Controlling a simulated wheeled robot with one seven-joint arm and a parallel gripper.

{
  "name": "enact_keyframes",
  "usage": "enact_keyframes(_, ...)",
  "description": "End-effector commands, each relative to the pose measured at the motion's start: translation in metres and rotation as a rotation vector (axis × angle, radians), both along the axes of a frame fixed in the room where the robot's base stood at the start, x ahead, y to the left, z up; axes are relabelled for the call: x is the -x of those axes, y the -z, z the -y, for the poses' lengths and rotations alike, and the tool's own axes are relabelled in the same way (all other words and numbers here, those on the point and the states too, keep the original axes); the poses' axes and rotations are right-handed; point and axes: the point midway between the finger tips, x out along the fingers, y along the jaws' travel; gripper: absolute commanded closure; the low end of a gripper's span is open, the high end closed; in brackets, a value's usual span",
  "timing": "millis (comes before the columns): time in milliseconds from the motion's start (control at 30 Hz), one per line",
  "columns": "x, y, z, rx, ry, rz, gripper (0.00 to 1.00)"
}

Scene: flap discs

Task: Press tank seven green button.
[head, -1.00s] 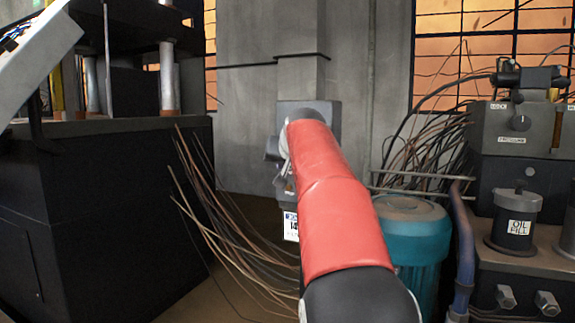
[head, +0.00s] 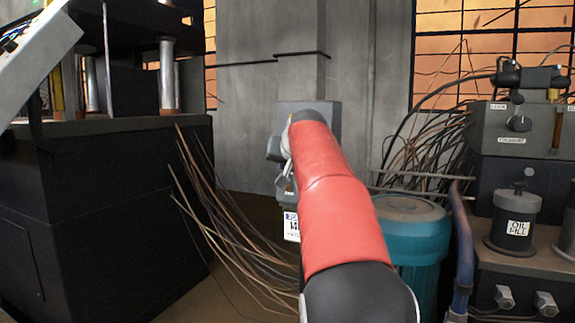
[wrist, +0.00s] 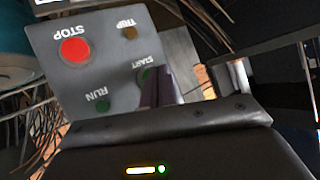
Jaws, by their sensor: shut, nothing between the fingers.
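A grey control box (head: 325,110) stands by the concrete pillar in the head view, partly hidden by my red arm. In the wrist view its face (wrist: 88,77) appears upside down. It carries a red STOP button (wrist: 75,50), an amber TRIP lamp (wrist: 129,33), a green RUN light (wrist: 102,106) and a green START button (wrist: 144,75). My gripper (wrist: 158,76) is shut and empty, its dark fingers over the right part of the START button. I cannot tell whether they touch it. The gripper is hidden in the head view. I see no label reading tank seven.
A white label (head: 291,226) hangs below the box. A teal motor (head: 415,245) stands right of my arm, with a hydraulic unit (head: 520,130) beyond it. Loose cables (head: 225,225) droop at left beside a black press base (head: 110,210).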

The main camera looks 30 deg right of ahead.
Motion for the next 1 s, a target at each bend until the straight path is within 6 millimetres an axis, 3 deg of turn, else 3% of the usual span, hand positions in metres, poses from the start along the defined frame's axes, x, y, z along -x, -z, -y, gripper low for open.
enact_keyframes(1000, -0.0056, -0.0001, 0.0080, 0.001, 0.001, 0.001, 1.00)
